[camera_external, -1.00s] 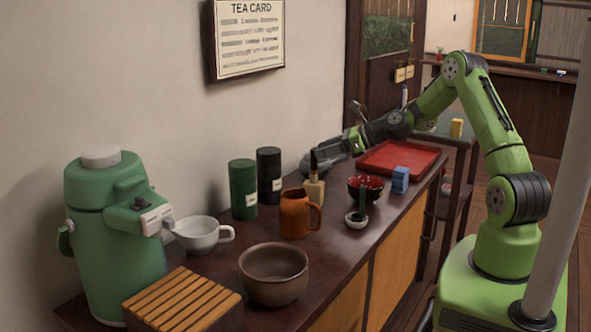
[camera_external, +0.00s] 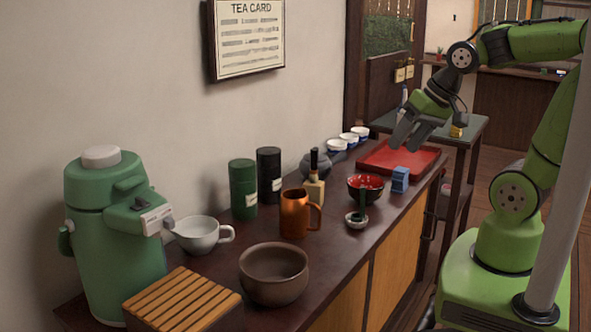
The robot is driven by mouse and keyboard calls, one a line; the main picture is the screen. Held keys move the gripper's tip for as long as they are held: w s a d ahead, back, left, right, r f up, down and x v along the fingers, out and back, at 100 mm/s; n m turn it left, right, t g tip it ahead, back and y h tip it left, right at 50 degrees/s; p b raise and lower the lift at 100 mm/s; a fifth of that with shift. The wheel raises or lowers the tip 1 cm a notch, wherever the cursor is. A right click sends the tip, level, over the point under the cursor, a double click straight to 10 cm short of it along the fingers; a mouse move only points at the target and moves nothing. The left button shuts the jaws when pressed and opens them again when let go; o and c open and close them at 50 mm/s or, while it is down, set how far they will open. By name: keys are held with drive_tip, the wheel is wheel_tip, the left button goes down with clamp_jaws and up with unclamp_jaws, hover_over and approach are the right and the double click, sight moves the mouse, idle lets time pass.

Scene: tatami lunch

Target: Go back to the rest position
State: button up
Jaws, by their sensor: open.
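My gripper (camera_external: 408,140) is open and empty, its two dark fingers pointing down and apart.
The dark counter (camera_external: 335,229) holds a green flask (camera_external: 108,225), a brown bowl (camera_external: 274,278), an orange mug (camera_external: 295,214), a red-black bowl (camera_external: 366,183), a blue block (camera_external: 400,180) and small white cups (camera_external: 337,146). A side table (camera_external: 471,127) stands behind.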

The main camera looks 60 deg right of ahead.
drive_tip(key=s+n, duration=0.5)
drive_tip(key=s, duration=0.3)
drive_tip(key=shift+s+d+r+n+h, duration=0.2)
drive_tip(key=shift+d+r+n+h, duration=0.1)
drive_tip(key=shift+d+h, duration=0.1)
wheel_tip(320, 180, up, 11)
drive_tip(key=p, duration=1)
drive_tip(key=shift+f+p, duration=0.15)
drive_tip(key=shift+p, duration=0.2)
